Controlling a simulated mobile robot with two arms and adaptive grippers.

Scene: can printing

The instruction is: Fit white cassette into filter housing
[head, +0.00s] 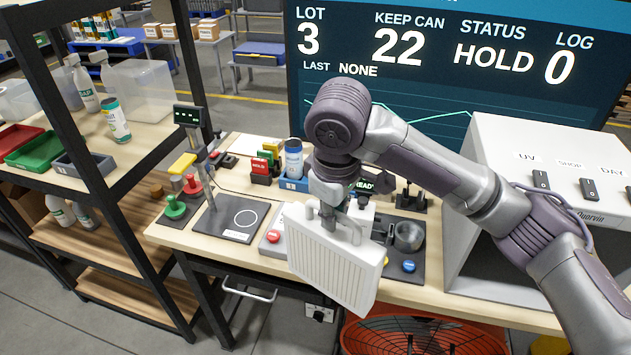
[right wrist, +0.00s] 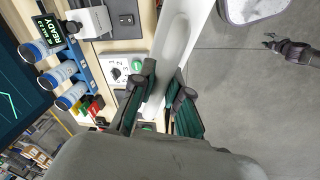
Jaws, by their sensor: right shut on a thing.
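The white cassette (head: 335,268) is a flat ribbed panel. It hangs slightly tilted under my right gripper (head: 343,222), in front of the bench edge. In the right wrist view the cassette (right wrist: 176,48) runs edge-on between the two dark fingers of my right gripper (right wrist: 160,98), which are shut on it. An orange unit with a round black grille (head: 425,338) stands low under the bench; I cannot tell whether it is the filter housing. A small dark gripper, apparently my left (right wrist: 285,46), shows over the floor; its jaws are unclear.
The bench (head: 170,238) carries a dark pad (head: 236,219), a blue-button device (head: 408,264) and a white cabinet with switches (head: 535,150). A shelf rack (head: 125,270) with trays and bottles stands at left. A large screen (head: 440,60) is behind. Grey floor lies open in front.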

